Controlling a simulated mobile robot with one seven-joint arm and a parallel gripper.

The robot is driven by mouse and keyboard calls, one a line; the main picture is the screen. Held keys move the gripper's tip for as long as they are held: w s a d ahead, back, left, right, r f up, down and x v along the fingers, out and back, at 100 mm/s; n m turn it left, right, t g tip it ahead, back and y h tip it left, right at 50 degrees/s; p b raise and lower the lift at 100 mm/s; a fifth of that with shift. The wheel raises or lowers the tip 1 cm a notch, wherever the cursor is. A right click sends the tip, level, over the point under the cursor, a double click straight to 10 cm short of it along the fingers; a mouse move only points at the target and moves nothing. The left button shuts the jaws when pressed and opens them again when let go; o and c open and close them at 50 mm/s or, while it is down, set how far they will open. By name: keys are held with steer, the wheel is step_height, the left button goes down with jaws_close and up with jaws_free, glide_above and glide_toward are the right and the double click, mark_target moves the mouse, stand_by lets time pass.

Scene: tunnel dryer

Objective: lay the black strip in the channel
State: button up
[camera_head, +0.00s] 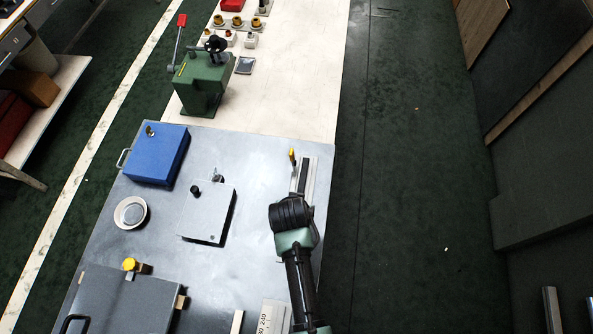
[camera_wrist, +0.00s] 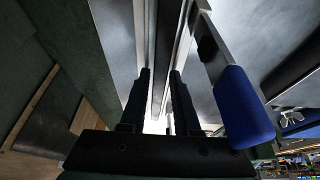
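A pale, narrow channel piece (camera_head: 312,180) lies near the right edge of the metal table, running away from me. A dark strip (camera_head: 302,176) shows along it; I cannot tell whether it is seated or only resting there. My gripper is hidden behind my wrist in the head view. In the wrist view my gripper (camera_wrist: 160,75) has its two black fingers apart. A long dark grey band (camera_wrist: 167,40), apparently the strip, runs between them with bright edges either side. There is some gap at the fingers, and I see no clear grip on the band.
A blue-handled lever (camera_wrist: 245,108) stands close right of the fingers in the wrist view. A grey box (camera_head: 207,212), blue box (camera_head: 156,155) and round dish (camera_head: 130,212) occupy the left. A green press (camera_head: 203,85) stands behind.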

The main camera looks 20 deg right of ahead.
steer(key=shift+r+p, duration=0.35)
steer(key=shift+r, duration=0.3)
steer(key=v, duration=1.2)
steer(key=w+a+r+n+t, duration=0.1)
steer(key=w+r+t, duration=0.35)
steer(key=r, duration=0.65)
steer(key=w+a+r+n+t, duration=0.1)
steer(key=w+r+t, duration=0.4)
steer(key=r, duration=0.6)
steer(key=w+a+r+n+t, duration=0.1)
steer(key=w+r+n+t, duration=0.15)
steer(key=w+r, duration=0.65)
steer(key=s+a+r+t+y, duration=0.1)
steer(key=s+r+t, duration=0.3)
steer(key=r, duration=0.7)
steer(key=s+a+r+n+t, duration=0.1)
steer(key=s+a+r+t, duration=0.2)
steer(key=r, duration=0.8)
steer(key=s+a+r+n+t+y, duration=0.1)
steer(key=s+a+r+t, duration=0.1)
steer(key=s+r+t, duration=0.2)
steer(key=s+r, duration=0.3)
steer(key=r, duration=0.5)
steer(key=shift+s+a+t+y, duration=0.25)
steer(key=shift+a+t+y, duration=0.05)
steer(key=shift+a, duration=0.1)
steer(key=shift+f, duration=0.1)
